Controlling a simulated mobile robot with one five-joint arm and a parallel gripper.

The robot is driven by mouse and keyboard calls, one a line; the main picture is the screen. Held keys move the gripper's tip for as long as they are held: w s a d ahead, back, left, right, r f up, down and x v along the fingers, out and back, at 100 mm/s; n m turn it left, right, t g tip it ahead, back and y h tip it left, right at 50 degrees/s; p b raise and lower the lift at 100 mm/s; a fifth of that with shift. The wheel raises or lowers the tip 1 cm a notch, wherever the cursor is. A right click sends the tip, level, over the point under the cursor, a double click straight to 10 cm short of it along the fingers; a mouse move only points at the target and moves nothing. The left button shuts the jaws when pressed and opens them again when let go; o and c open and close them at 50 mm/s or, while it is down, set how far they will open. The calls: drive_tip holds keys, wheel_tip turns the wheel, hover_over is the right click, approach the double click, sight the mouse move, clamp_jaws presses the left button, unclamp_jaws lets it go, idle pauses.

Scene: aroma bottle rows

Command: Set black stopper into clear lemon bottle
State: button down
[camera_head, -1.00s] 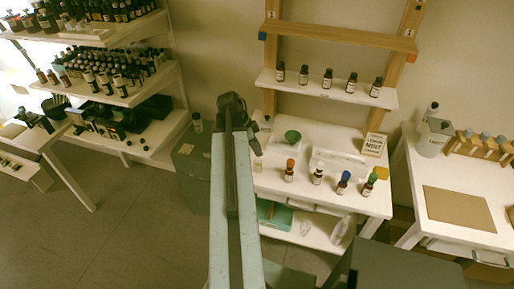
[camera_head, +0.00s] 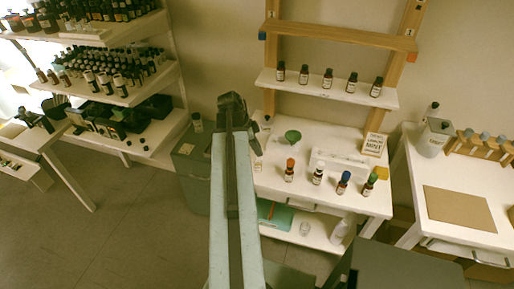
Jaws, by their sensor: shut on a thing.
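My gripper (camera_head: 250,128) is at the far end of my raised arm, over the left side of the white worktable (camera_head: 290,217). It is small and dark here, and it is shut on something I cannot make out. I cannot pick out the black stopper. I also cannot single out the clear lemon bottle for sure.
A wooden rack shelf (camera_head: 300,91) with several brown bottles rises behind. A right-hand table (camera_head: 415,180) holds a pale jar (camera_head: 434,140) and a brown board (camera_head: 459,208). Crowded shelves (camera_head: 130,93) stand left.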

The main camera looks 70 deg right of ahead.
drive_tip(key=shift+f+b, duration=1.35)
drive_tip(key=shift+f, duration=0.1)
drive_tip(key=c, duration=1.1)
unclamp_jaws()
drive_tip(key=shift+r, duration=0.1)
drive_tip(key=p+v, duration=0.7)
drive_tip(key=v, duration=0.1)
